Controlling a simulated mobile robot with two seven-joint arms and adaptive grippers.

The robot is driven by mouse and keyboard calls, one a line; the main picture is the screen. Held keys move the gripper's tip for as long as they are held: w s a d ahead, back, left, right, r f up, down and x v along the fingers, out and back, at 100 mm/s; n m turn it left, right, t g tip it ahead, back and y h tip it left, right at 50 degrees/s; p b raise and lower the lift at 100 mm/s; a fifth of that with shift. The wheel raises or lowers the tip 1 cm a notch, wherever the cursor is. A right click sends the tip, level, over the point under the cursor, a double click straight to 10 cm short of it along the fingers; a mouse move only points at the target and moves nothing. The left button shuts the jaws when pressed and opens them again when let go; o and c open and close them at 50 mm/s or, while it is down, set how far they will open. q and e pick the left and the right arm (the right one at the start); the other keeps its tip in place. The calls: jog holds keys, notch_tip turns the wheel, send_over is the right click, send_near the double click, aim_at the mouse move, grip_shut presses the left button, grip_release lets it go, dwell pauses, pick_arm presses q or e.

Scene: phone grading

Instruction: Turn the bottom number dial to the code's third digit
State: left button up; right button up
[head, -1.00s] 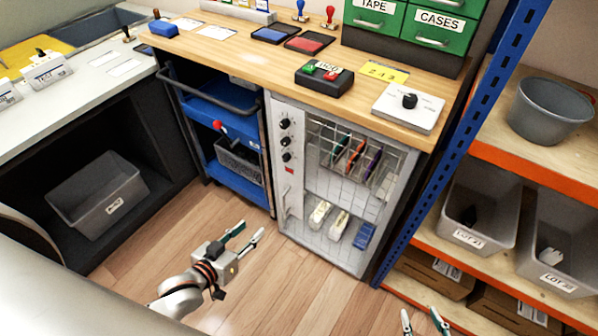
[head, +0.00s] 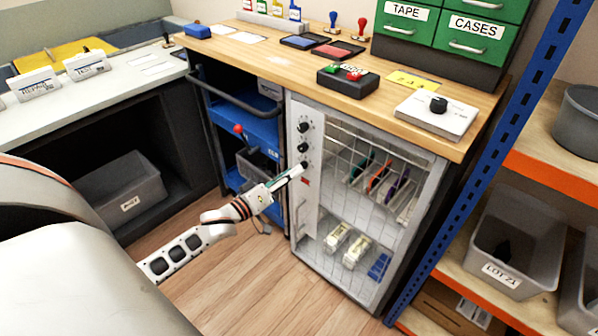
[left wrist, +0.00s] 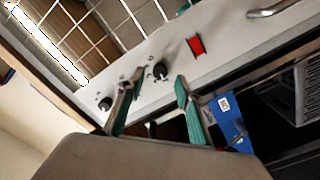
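The white panel (head: 307,190) on the left of the wire-front cabinet carries three black dials in a column. The bottom number dial (head: 304,164) is partly hidden by my left gripper (head: 296,172) in the head view. In the left wrist view the bottom dial (left wrist: 160,70) shows just beyond and between the fingertips of my left gripper (left wrist: 156,78). The gripper is open, with its green-padded fingers apart; contact with the dial cannot be told. The dial's setting is too small to read. A yellow note (head: 413,81) with small digits lies on the worktop. My right gripper is out of view.
A blue cart (head: 255,128) with a dark handle stands left of the cabinet. A blue shelf post (head: 490,165) rises on the right. The wooden floor in front is clear.

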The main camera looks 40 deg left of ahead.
aim_at(303, 166)
pick_arm(q)
jog(key=w, duration=0.2)
jog(key=shift+w+d, duration=0.15)
jog(key=shift+w, duration=0.2)
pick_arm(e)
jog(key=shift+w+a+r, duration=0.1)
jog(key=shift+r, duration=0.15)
pick_arm(q)
grip_shut()
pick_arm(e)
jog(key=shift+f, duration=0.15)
